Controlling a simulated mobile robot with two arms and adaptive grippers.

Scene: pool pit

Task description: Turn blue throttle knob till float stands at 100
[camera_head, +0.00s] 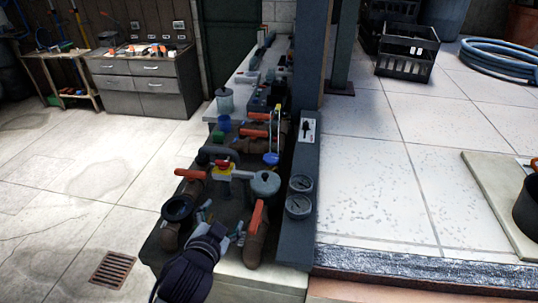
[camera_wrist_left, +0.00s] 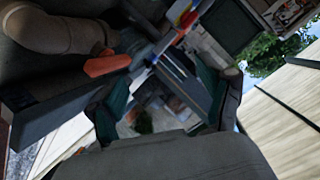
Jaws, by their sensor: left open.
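My left gripper (camera_head: 210,240) is at the near end of the bench, beside the orange-handled pipes. In the left wrist view the fingers (camera_wrist_left: 158,105) stand apart with teal pads, and nothing is clearly held between them. A round blue part (camera_head: 271,158), which looks like the blue throttle knob, sits at the foot of a slim upright tube (camera_head: 275,128) on the bench. It is beyond the gripper and apart from it. The float and its scale are too small to read. My right gripper is not in view.
Orange valve handles (camera_head: 256,217), a yellow-and-red valve (camera_head: 223,169) and a grey round-topped part (camera_head: 265,183) stand between gripper and blue part. Two gauges (camera_head: 299,206) sit on the right-hand panel. A blue cup-like part (camera_head: 224,123) stands farther left. Floor at left is open.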

